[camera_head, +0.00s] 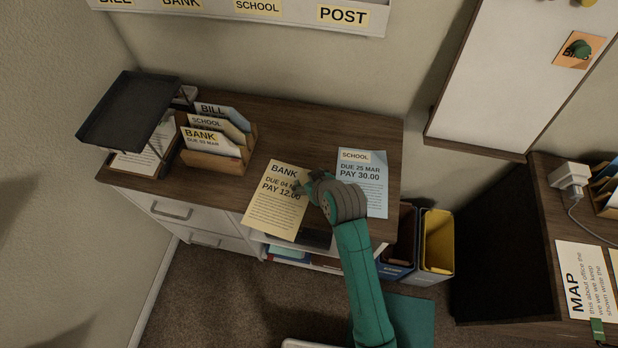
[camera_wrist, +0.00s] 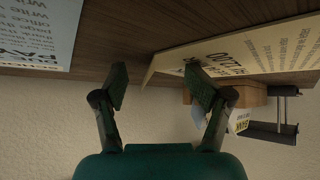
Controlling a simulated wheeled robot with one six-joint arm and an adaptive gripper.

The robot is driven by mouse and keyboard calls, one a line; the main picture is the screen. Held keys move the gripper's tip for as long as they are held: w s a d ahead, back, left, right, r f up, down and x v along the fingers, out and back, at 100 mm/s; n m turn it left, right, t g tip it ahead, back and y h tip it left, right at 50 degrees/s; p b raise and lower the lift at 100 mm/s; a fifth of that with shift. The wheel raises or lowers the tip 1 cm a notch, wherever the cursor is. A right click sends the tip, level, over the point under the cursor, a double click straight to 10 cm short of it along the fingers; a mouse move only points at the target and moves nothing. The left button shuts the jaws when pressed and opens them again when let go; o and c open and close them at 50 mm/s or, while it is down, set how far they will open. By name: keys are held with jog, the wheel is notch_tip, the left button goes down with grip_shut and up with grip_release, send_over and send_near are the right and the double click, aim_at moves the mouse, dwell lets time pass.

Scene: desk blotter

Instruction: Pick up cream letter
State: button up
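The cream letter (camera_head: 268,208), headed BANK with PAY 12.00, lies on the wooden desk top and reaches over its front edge. It also shows in the wrist view (camera_wrist: 240,52), at the upper right. My gripper (camera_head: 304,188) is at the letter's right side and hides part of its print. In the wrist view my gripper (camera_wrist: 156,72) is open, its two fingers apart.
A blue SCHOOL letter (camera_head: 374,172) lies to the right on the desk top (camera_head: 300,140). A wooden letter sorter (camera_head: 232,160) with several envelopes stands left, beside a dark raised tray (camera_head: 128,105). Binders (camera_head: 437,240) stand below right. Bare wood lies behind the letters.

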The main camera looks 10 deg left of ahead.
jog(key=v, duration=1.2)
